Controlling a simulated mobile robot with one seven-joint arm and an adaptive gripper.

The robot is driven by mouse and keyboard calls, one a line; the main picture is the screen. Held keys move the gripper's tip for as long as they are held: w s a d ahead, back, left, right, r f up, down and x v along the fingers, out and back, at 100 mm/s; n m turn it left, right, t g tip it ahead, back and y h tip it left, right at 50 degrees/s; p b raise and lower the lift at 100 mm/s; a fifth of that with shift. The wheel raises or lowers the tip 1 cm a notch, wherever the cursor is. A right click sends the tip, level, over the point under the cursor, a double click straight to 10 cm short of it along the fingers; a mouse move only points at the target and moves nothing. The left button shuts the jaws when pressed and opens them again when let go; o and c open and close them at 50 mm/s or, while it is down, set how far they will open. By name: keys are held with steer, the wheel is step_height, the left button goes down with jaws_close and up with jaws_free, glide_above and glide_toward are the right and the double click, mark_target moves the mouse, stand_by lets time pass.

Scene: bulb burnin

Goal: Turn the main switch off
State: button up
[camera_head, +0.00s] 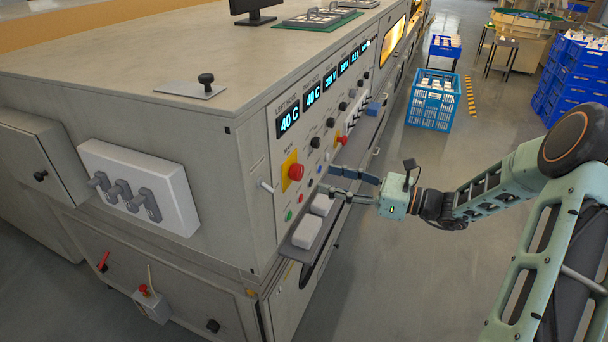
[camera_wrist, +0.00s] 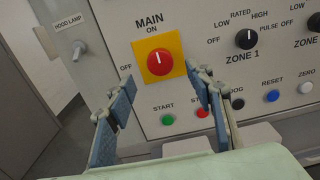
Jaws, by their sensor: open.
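The main switch (camera_wrist: 159,62) is a red round knob on a yellow square plate, labelled MAIN, with ON above it and OFF to its left. Its white mark points up toward ON. In the head view the main switch (camera_head: 296,171) is on the front panel of the grey machine. My gripper (camera_head: 326,180) is open and empty, just in front of the panel and to the right of the switch. In the wrist view the fingers of my gripper (camera_wrist: 161,80) stand apart at the lower left and lower right of the knob. I see no contact with it.
The green START button (camera_wrist: 168,119) and red STOP button (camera_wrist: 202,112) lie below the switch. The hood lamp lever (camera_wrist: 79,47) is to its left, the ZONE 1 knob (camera_wrist: 246,39) to its right. A ledge with white blocks (camera_head: 307,232) juts out below the panel.

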mark_target(301, 172)
steer(key=x, duration=0.8)
steer(key=shift+a, duration=0.1)
steer(key=c, duration=1.1)
steer(key=shift+f+b, duration=0.1)
steer(key=shift+b, duration=0.25)
